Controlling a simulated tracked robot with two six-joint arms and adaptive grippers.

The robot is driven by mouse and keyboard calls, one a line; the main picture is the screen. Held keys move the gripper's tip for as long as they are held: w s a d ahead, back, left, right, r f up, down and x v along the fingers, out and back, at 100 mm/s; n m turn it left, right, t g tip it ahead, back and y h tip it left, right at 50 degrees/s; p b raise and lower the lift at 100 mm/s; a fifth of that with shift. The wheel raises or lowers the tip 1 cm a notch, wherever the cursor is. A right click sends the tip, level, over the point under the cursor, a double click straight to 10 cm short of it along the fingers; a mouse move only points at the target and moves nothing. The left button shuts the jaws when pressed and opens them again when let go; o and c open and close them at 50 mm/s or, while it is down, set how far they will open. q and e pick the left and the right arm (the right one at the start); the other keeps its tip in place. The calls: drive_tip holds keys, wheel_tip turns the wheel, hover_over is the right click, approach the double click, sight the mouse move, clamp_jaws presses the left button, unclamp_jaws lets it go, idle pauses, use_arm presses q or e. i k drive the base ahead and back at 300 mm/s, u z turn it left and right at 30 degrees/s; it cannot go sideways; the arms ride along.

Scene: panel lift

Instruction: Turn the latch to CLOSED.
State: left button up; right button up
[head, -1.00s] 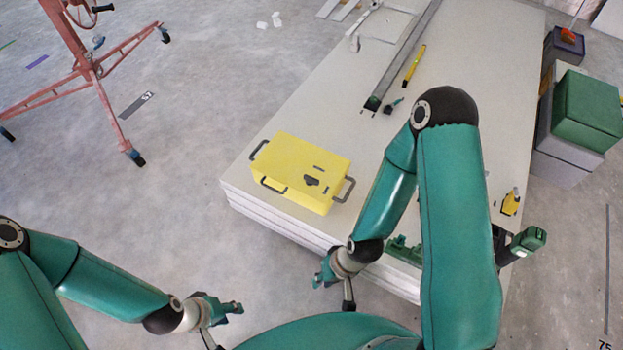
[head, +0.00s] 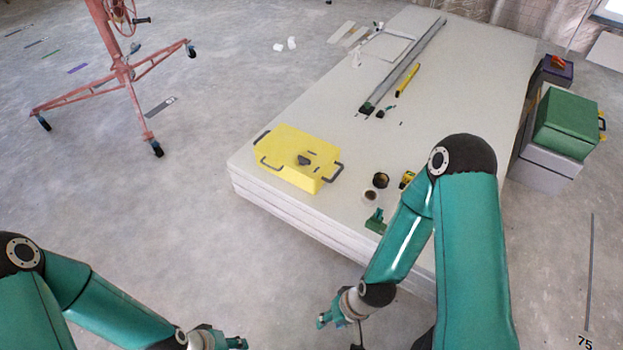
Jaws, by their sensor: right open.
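A yellow box (head: 284,164) with dark handles stands near the front left corner of the stack of white panels (head: 330,130). A small dark latch (head: 303,160) sits on its top, with short dark marks beside it. The latch's labels are too small to read. My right gripper (head: 325,319) is open and empty, low in front of the stack, apart from the box. My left gripper (head: 239,343) is at the bottom edge, partly cut off and away from the box; its opening does not show clearly.
Two round rolls (head: 371,196), a yellow tool (head: 407,180) and a green item (head: 376,221) lie on the stack near my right arm. A long metal profile (head: 405,65) lies farther back. A red wheeled stand (head: 122,75) is at left. Green crate (head: 567,124) at right.

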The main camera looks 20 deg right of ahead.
sight(302, 161)
drive_tip(key=u, duration=0.15)
drive_tip(key=i, duration=1.85)
drive_tip(key=z, duration=0.15)
